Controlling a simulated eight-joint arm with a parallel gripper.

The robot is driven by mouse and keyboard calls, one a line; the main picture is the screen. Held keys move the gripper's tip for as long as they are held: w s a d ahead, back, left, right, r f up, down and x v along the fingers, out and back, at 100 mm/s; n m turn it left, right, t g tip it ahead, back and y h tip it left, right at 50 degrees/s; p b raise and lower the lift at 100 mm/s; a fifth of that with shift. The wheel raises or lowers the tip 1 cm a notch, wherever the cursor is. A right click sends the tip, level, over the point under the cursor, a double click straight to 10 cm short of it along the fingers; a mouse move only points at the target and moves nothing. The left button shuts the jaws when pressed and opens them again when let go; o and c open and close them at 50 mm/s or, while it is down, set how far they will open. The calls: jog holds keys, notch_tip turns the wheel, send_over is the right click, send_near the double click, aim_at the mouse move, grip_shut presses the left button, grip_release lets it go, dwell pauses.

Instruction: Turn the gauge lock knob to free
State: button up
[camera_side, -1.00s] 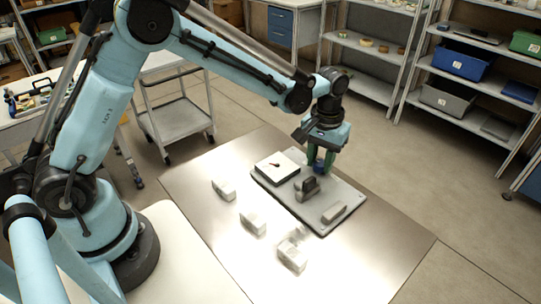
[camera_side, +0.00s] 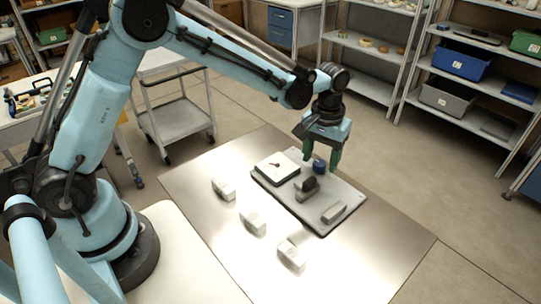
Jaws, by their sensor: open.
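The blue knob (camera_side: 319,167) stands on the grey base plate (camera_side: 345,188), near its back edge. The gauge (camera_side: 278,167), a white-faced box with a red needle, sits to its left on the plate. My gripper (camera_side: 321,161) is open above the knob, one green finger to each side, and holds nothing. The fingertips look at about the height of the knob's top; I cannot tell whether they touch it. The knob's marking is too small to read.
The table's front right is clear.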

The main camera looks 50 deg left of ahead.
aim_at(319, 163)
notch_tip(319, 163, up, 11)
dwell(0.4)
jog(key=shift+r, duration=0.1)
jog(key=s+a+m+t, duration=0.1)
jog(key=s+a+t, duration=0.2)
jog(key=s, duration=0.5)
jog(key=s+a+m+t, duration=0.2)
jog(key=s+a+t, duration=0.2)
jog(key=s+a, duration=0.2)
jog(key=shift+s, duration=1.2)
